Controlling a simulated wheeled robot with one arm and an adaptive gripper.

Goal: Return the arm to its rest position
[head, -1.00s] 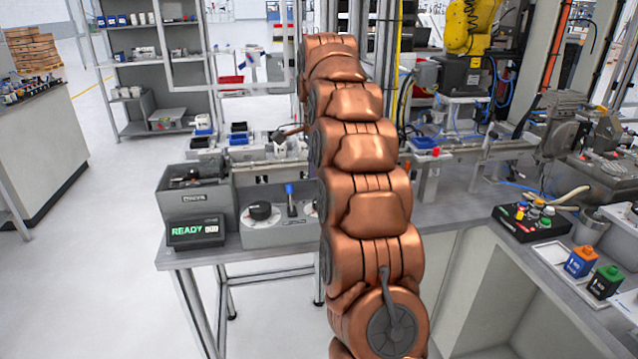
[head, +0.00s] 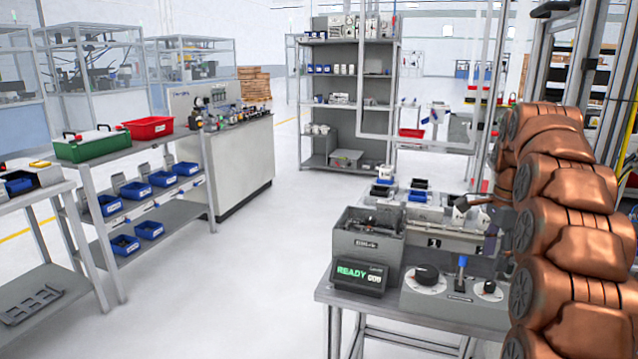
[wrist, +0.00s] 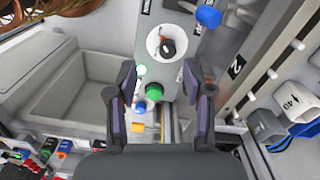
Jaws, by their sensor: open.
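My copper-coloured arm (head: 565,225) stands at the right edge of the head view, partly cut off by the frame. My gripper (wrist: 160,85) shows in the wrist view with its two dark fingers apart and nothing between them. Beyond the fingers, the wrist view shows a white dial with a black knob (wrist: 167,47) and a blue knob (wrist: 208,16). In the head view, the arm covers the right part of the workbench (head: 420,323). The gripper cannot be made out clearly there.
A control box (head: 445,300) with dials and a blue lever sits on the bench beside the arm. A grey bin (head: 362,245) and a READY display (head: 358,278) are left of it. A shelf rack (head: 347,90) stands behind. Open floor (head: 240,290) lies to the left.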

